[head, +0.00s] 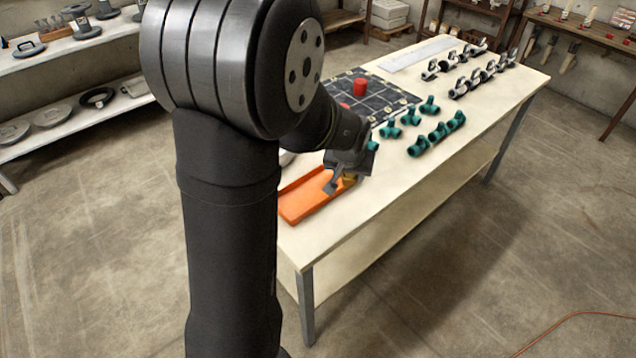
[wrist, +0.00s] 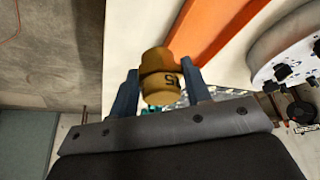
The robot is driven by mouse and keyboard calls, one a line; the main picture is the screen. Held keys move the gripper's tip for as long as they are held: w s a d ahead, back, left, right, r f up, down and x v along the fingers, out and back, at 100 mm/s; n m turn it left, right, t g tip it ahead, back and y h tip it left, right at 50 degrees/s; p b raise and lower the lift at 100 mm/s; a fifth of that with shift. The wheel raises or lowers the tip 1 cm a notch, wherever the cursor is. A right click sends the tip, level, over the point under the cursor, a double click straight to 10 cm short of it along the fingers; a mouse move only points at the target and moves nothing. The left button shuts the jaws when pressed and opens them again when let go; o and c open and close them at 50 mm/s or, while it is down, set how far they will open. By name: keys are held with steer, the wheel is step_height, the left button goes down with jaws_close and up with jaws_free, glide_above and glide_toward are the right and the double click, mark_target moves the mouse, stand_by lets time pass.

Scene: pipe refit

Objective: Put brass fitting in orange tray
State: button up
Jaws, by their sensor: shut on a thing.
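The brass fitting (wrist: 160,77) is a yellow-brown cylinder with a wider collar and dark markings. My gripper (wrist: 160,92) is shut on it, one finger on each side. In the head view my gripper (head: 343,180) is at the right end of the orange tray (head: 304,201), and a small part of the fitting (head: 350,179) shows beside the fingers. The tray also shows in the wrist view (wrist: 212,32), next to the fitting. I cannot tell the fitting's height above the table. The tray's left part is hidden behind my arm; its visible floor looks empty.
Several teal pipe fittings (head: 437,131) stand on the table right of the tray. A red cylinder (head: 360,87) stands on a dark gridded mat (head: 338,92). Several metal clamps (head: 478,74) stand farther back. The table's front strip (head: 400,190) is clear.

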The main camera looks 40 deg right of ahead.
glide_above(319, 187)
steer(key=a, duration=0.1)
steer(key=f, duration=0.6)
steer(key=shift+s+f, duration=0.15)
steer(key=shift+s, duration=0.25)
steer(key=shift+f, duration=2)
steer(key=o, duration=1)
steer(key=shift+f, duration=0.15)
steer(key=shift+o, duration=0.2)
steer(key=v, duration=1.2)
steer(key=shift+r, duration=0.2)
steer(key=shift+w+d+f, duration=0.1)
steer(key=shift+f, duration=0.05)
steer(key=x, duration=1.2)
